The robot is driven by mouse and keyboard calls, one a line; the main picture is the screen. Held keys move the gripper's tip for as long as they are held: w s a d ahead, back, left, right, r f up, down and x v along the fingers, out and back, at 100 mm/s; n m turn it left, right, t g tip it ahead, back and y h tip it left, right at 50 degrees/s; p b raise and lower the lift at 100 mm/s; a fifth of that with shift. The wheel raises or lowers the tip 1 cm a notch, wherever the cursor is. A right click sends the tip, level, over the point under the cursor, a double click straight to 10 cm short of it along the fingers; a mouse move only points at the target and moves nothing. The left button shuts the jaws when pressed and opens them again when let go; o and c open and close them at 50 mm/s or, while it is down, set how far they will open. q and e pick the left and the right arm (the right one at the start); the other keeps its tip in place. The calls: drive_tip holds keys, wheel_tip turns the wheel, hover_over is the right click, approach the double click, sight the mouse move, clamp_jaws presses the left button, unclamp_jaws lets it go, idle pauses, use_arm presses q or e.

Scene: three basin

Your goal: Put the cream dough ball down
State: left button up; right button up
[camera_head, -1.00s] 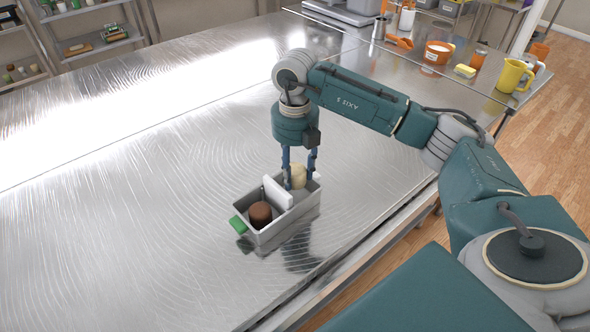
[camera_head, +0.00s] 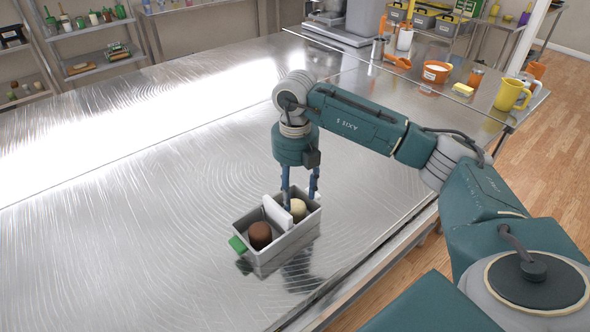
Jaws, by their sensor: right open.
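The cream dough ball (camera_head: 297,209) sits in the far compartment of a grey basin (camera_head: 291,241) on the metal table. A white divider (camera_head: 275,213) stands between it and a brown ball (camera_head: 260,235) in the near compartment. My right gripper (camera_head: 301,201) is open, pointing down over the far compartment. Its blue fingers are around or just above the cream ball; whether they touch it is hard to tell. My left gripper is not in view.
A green tab (camera_head: 238,245) sticks out at the basin's near left end. The steel table (camera_head: 130,230) is clear around the basin. A yellow mug (camera_head: 511,95), an orange-and-white bowl (camera_head: 437,72) and a yellow block (camera_head: 463,90) stand at the back right.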

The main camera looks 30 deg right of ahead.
wheel_tip(320, 180, up, 12)
drive_tip(key=b, duration=0.2)
idle(0.5)
